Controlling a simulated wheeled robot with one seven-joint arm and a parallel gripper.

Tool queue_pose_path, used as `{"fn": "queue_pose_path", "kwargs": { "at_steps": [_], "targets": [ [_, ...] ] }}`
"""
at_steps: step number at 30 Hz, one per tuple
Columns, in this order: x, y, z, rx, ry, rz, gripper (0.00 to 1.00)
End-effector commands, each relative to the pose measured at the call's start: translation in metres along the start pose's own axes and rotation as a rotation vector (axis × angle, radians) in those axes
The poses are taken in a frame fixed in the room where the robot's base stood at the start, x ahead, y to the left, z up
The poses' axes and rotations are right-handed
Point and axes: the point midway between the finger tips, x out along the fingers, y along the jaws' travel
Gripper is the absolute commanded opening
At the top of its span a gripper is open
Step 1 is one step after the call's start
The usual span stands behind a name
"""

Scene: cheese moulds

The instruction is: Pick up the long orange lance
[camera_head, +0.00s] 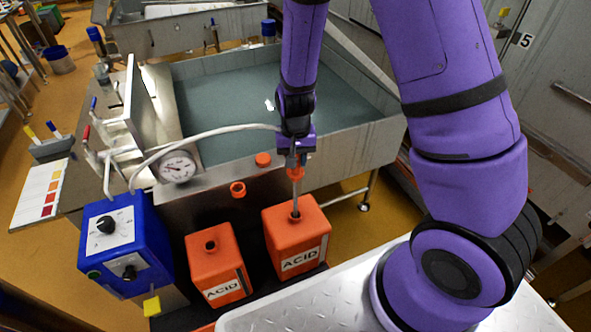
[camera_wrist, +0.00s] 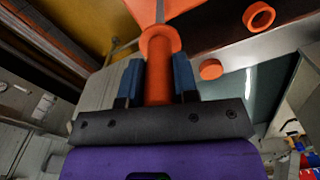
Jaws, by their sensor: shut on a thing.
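The long orange lance (camera_head: 296,174) stands upright with its grey rod in the neck of the right orange ACID canister (camera_head: 283,228). Its orange, flanged head also shows in the wrist view (camera_wrist: 158,88). My gripper (camera_head: 296,156) is above this canister. In the wrist view my gripper (camera_wrist: 158,76) is shut on the head, one blue finger on each side. The lower end of the rod is hidden inside the canister. A white hose (camera_head: 215,131) runs from the left to near my gripper.
A second orange ACID canister (camera_head: 210,279) with an open neck stands to the left. A blue control box (camera_head: 123,245) is further left. An orange ring (camera_head: 238,189) and an orange cap (camera_head: 263,159) are on the steel panel before a water-filled tank (camera_head: 376,105).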

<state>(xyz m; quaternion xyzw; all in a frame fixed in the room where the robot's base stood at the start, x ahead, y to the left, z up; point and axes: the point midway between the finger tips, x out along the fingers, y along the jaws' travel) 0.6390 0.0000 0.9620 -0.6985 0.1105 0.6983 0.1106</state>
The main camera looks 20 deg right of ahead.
Motion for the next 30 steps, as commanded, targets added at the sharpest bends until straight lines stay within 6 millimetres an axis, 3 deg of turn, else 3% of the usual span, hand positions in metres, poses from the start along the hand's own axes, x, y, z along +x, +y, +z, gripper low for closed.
{"fn": "queue_pose_path", "kwargs": {
  "at_steps": [6,15,30],
  "targets": [
    [-0.036,-0.001,-0.001,-0.001,0.003,-0.002,0.0],
    [-0.069,0.0,0.0,-0.002,0.001,-0.001,0.0],
    [-0.08,0.0,0.0,0.0,0.0,0.0,0.0]
  ]
}}
